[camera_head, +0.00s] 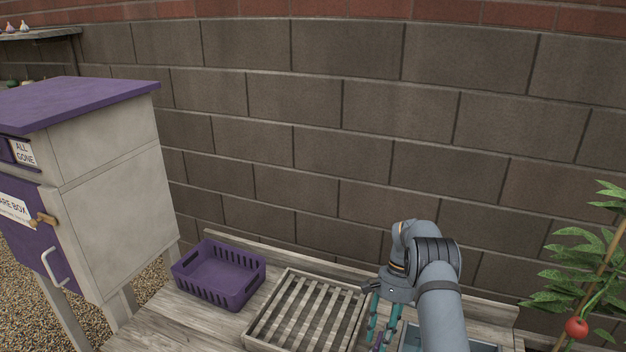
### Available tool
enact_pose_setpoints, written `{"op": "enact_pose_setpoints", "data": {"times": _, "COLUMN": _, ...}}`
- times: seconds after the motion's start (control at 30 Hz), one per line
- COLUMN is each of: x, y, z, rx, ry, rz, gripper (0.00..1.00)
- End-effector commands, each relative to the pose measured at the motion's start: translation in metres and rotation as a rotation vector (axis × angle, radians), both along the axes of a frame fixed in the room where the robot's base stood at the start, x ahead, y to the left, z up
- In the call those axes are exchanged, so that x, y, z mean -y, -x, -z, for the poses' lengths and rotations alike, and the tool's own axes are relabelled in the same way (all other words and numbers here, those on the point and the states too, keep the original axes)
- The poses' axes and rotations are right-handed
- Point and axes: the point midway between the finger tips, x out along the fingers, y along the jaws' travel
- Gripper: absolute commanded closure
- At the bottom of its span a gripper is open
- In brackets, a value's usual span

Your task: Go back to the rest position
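My gripper (382,332) hangs at the end of my grey arm, low and right of the middle. It points down, in front of the right end of a slatted wooden tray. Its two teal fingers stand apart with a gap between them. A small purple patch shows by the fingertips at the bottom edge; I cannot tell what it is. The lowest part of the gripper is close to the picture's edge.
An empty purple basket (217,285) and the slatted tray (283,274) stand on a wooden bench (172,318). A grey bin (482,347) is partly hidden behind my arm. A purple-roofed cabinet (119,165) stands left, a tomato plant (577,327) right, a block wall (300,150) behind.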

Motion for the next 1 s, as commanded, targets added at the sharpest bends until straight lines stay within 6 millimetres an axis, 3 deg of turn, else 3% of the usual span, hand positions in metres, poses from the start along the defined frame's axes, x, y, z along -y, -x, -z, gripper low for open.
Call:
{"op": "enact_pose_setpoints", "data": {"times": 0.2, "x": -0.001, "y": 0.001, "z": 0.0, "rx": -0.002, "ry": -0.001, "rz": 0.104, "gripper": 0.65}}
{"op": "enact_pose_setpoints", "data": {"times": 0.67, "x": -0.001, "y": 0.0, "z": -0.003, "rx": 0.003, "ry": 0.0, "rz": 0.114, "gripper": 0.65}}
{"op": "enact_pose_setpoints", "data": {"times": 1.0, "x": 0.0, "y": -0.019, "z": -0.04, "rx": 0.073, "ry": -0.001, "rz": 0.076, "gripper": 0.65}}
